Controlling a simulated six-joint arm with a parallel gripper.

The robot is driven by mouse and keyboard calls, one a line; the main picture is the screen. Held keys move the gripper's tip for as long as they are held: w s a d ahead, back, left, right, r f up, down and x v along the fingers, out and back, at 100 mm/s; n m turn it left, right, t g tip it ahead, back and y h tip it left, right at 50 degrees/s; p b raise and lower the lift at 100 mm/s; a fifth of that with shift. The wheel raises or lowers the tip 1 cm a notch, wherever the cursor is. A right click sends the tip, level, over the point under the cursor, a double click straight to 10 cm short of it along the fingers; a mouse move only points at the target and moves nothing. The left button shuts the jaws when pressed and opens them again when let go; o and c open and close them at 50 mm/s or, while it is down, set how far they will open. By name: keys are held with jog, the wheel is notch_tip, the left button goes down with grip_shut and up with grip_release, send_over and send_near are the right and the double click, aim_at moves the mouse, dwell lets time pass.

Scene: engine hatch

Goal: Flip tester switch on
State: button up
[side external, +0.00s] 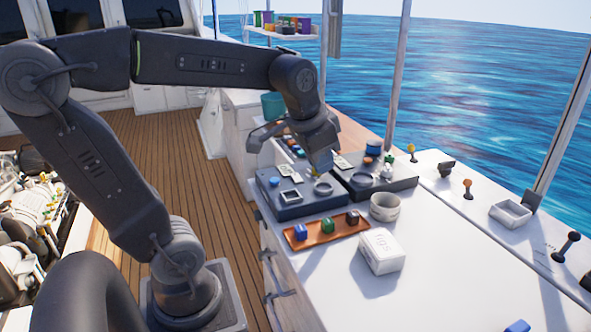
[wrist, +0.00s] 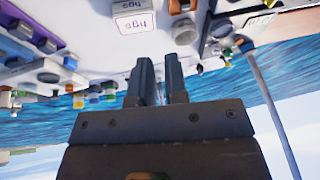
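Two dark control boxes stand on the white counter: a left box (side external: 300,211) with a blue button, a small light-coloured plate and a round dial, and a right box (side external: 395,186) with round parts on top. I cannot tell which is the tester, and its switch is too small to make out with its position. My gripper (side external: 320,160) hangs over the boxes and hides part of them. In the wrist view its two dark fingers (wrist: 160,82) stand a little apart with nothing visible between them.
An orange tray (side external: 326,232) with several coloured blocks lies in front of the left box. A white mug (side external: 384,206) and a white box (side external: 381,251) stand nearby. Levers (side external: 467,188) rise from the right-hand ledge. The counter's near right is mostly clear.

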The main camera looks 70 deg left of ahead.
jog(key=w+a, duration=0.2)
jog(key=a, duration=0.2)
jog(key=w+a+g, duration=0.1)
jog(key=w+a, duration=0.1)
jog(key=a, duration=0.2)
jog(key=w+a+g, duration=0.1)
jog(key=w+a, duration=0.1)
jog(key=a, duration=0.2)
jog(key=shift+w+a+f+y, duration=0.15)
jog(key=shift+a+f+y, duration=0.15)
grip_shut()
jog(key=g, duration=0.2)
send_over(295, 174)
jog(key=d, duration=0.2)
notch_tip(295, 174, down, 5)
jog(key=shift+d+r, duration=0.15)
jog(key=shift+r, duration=0.05)
jog(key=f, duration=0.4)
jog(key=a+f, duration=0.1)
jog(key=f, duration=0.4)
jog(key=a+f, duration=0.1)
jog(key=f, duration=0.4)
jog(key=shift+a+f+h, duration=0.2)
jog(key=shift+h, duration=0.2)
jog(key=shift+d, duration=0.15)
